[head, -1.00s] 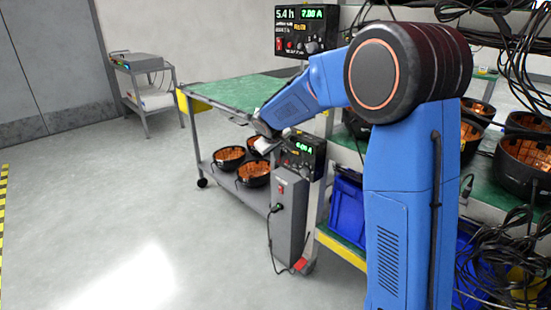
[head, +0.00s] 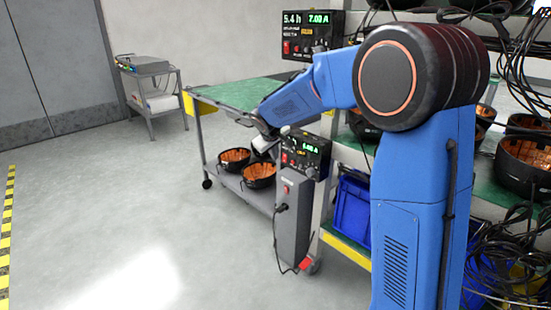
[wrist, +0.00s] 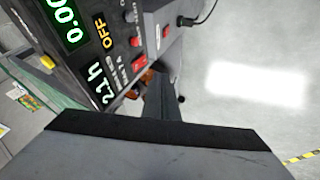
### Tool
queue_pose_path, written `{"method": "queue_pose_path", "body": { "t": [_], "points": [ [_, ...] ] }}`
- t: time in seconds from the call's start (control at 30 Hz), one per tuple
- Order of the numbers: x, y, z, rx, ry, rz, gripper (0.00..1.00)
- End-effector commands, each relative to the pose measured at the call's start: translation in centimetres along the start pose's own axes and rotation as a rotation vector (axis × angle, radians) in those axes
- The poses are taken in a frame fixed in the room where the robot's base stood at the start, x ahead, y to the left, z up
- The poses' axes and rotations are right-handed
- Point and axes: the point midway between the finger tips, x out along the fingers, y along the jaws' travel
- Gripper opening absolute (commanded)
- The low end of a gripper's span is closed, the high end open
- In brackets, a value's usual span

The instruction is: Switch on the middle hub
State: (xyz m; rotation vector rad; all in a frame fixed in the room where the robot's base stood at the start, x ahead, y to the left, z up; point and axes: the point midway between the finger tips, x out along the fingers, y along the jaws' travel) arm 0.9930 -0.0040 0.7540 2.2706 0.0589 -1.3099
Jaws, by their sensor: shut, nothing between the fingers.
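A black hub (head: 303,158) with a green display is at middle height on the rack's end, below the upper hub (head: 310,36). In the wrist view a hub panel (wrist: 84,50) is close and tilted. It shows green "0.00" and "2.1 h" and yellow "OFF". A red switch (wrist: 135,41) is on that panel. My gripper (head: 266,147) is left of the middle hub in the head view. Its fingers (wrist: 161,98) are shut and empty, apart from the red switch in the wrist view. Contact with the hub's edge cannot be told.
A grey box (head: 293,215) with a red switch and cable stands below the hub. A green-topped cart (head: 240,93) with copper-lined bowls (head: 258,175) is behind my gripper. A blue bin (head: 353,210) is on the rack. The floor at left is clear.

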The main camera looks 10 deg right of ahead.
Motion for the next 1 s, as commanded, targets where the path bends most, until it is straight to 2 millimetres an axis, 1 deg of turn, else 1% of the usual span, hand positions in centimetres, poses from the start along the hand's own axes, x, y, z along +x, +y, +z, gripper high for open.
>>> {"method": "queue_pose_path", "body": {
  "t": [0.03,0.2,0.3,0.43,0.67,0.9,1.0],
  "points": [
    [-0.9,0.0,-0.1,0.0,0.003,0.0,0.0],
    [-3.7,0.0,-0.1,0.002,0.002,0.0,0.0],
    [-5.2,0.0,0.0,0.0,0.002,0.0,0.0],
    [-6.6,0.0,0.0,0.0,0.002,0.0,0.0],
    [-7.3,0.0,0.0,0.001,-0.001,0.0,0.0],
    [-7.3,0.0,0.0,0.001,-0.001,0.0,0.0],
    [-6.6,-0.7,0.4,-0.001,-0.002,0.0,0.0]
  ]
}}
